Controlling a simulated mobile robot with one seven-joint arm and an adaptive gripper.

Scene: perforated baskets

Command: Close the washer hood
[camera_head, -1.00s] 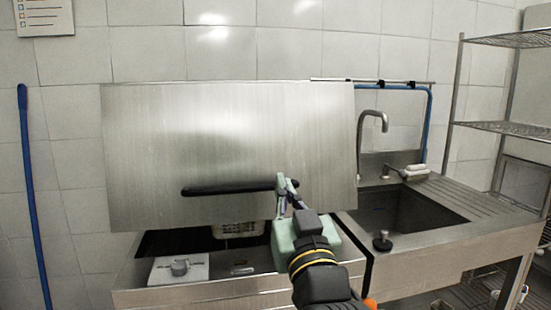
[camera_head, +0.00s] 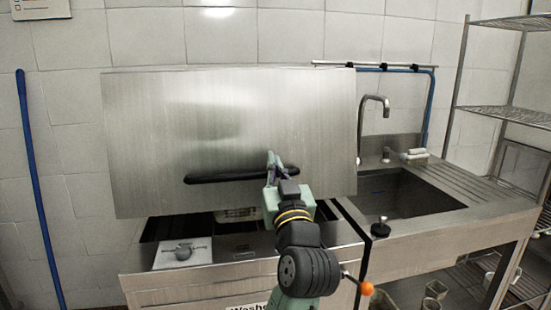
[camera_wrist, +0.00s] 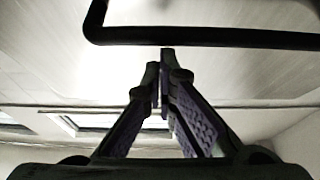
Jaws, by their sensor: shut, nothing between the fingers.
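The washer hood (camera_head: 150,120) is a large brushed-steel panel, raised, with a dark gap under its lower edge. A long black handle (camera_head: 215,179) runs across its lower front; it also spans the top of the wrist view (camera_wrist: 240,38). The washer's steel front (camera_head: 215,274) is below. My gripper (camera_head: 270,157) is in front of the right part of the handle and hides some of it. In the wrist view its purple-padded fingers (camera_wrist: 160,75) are shut and empty, tips just below the handle in the picture. I cannot tell whether they touch it.
A white perforated basket (camera_head: 238,214) shows partly in the gap. A sink (camera_head: 405,195) with a tap (camera_head: 375,98) stands at right, before wire shelves (camera_head: 505,115). A blue pole (camera_head: 38,190) leans at left.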

